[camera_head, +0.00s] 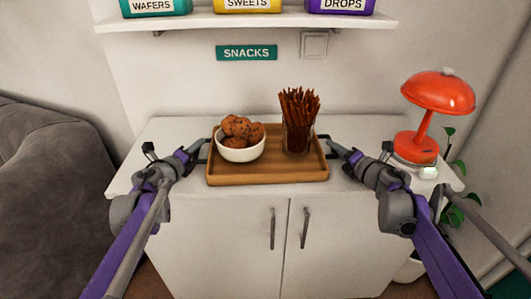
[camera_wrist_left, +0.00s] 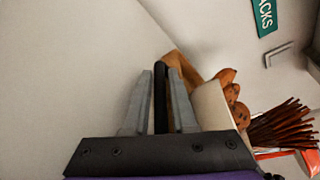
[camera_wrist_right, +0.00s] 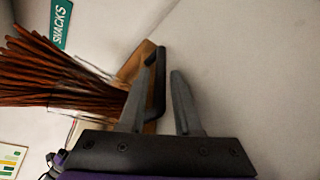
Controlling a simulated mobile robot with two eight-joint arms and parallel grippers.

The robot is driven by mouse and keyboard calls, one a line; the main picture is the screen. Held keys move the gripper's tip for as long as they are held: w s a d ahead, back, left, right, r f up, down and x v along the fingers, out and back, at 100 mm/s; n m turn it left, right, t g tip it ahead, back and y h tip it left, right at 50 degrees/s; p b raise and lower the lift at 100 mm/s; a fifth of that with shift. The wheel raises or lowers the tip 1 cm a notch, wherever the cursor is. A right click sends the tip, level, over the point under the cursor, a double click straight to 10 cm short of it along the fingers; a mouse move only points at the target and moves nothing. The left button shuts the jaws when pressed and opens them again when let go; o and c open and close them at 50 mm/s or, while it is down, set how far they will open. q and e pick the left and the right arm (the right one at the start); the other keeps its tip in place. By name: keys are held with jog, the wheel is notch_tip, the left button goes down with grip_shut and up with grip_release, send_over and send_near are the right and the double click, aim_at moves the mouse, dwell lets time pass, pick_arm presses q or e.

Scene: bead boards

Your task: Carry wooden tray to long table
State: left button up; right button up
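The wooden tray (camera_head: 270,178) lies flat on the white cabinet. It carries a white bowl of cookies (camera_head: 240,155) and a glass of pretzel sticks (camera_head: 298,137). My left gripper (camera_head: 203,144) is at the tray's left handle; in the left wrist view its fingers (camera_wrist_left: 160,75) close on both sides of the dark handle. My right gripper (camera_head: 328,140) is at the right handle. In the right wrist view its fingers (camera_wrist_right: 168,85) stand apart around the right handle (camera_wrist_right: 157,88), with a gap on one side. The long table is not in view.
A red lamp (camera_head: 438,95) stands at the cabinet's right end, close to my right arm, with a plant (camera_head: 455,205) beyond. A shelf (camera_head: 250,20) with labelled tins hangs above the tray. A grey sofa (camera_head: 50,190) is at the left.

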pick_arm(q)
grip_shut()
pick_arm(e)
grip_shut()
dwell(1.2)
